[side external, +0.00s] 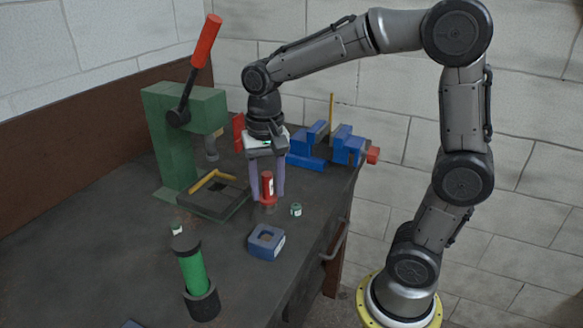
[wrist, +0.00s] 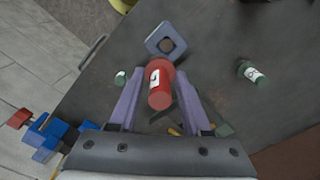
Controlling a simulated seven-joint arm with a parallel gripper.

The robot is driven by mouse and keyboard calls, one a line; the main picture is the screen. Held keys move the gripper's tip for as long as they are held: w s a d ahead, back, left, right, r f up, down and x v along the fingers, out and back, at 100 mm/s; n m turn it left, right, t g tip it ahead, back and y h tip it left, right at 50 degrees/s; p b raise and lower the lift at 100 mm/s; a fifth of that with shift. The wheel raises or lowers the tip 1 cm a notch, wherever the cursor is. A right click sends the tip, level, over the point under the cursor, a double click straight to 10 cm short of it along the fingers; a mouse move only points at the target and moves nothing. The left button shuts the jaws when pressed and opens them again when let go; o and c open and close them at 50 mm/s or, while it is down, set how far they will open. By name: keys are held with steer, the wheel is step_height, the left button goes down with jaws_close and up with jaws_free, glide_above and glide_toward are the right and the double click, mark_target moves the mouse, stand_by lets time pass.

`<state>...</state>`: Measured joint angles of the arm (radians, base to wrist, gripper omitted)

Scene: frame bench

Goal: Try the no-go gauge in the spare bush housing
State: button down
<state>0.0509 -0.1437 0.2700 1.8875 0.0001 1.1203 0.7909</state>
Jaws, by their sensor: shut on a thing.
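My gripper (side external: 268,196) is shut on a red gauge (side external: 267,184) with a pale label, its two lilac fingers on either side. The gauge is upright, with a wider red collar low down; what its dark lower end rests on is not clear. In the wrist view the red gauge (wrist: 159,85) sits between the fingers (wrist: 158,100). The blue square housing (side external: 266,242), with a round hole on top, lies on the bench nearer the side camera, apart from the gauge. It also shows in the wrist view (wrist: 166,42), just beyond the gauge.
Small green pieces lie right of the gauge (side external: 296,210) and at left (side external: 176,229). A green lever press (side external: 170,140) and blue vise (side external: 340,146) stand behind. Bare bench separates gauge and housing.

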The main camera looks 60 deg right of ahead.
mark_target(264, 204)
steer(key=shift+a+f+n, duration=0.1)
steer(key=shift+a+n, duration=0.2)
steer(key=shift+a, duration=0.55)
steer(key=shift+f, duration=2.45)
steer(key=shift+f, duration=0.6)
steer(key=shift+r, duration=3.6)
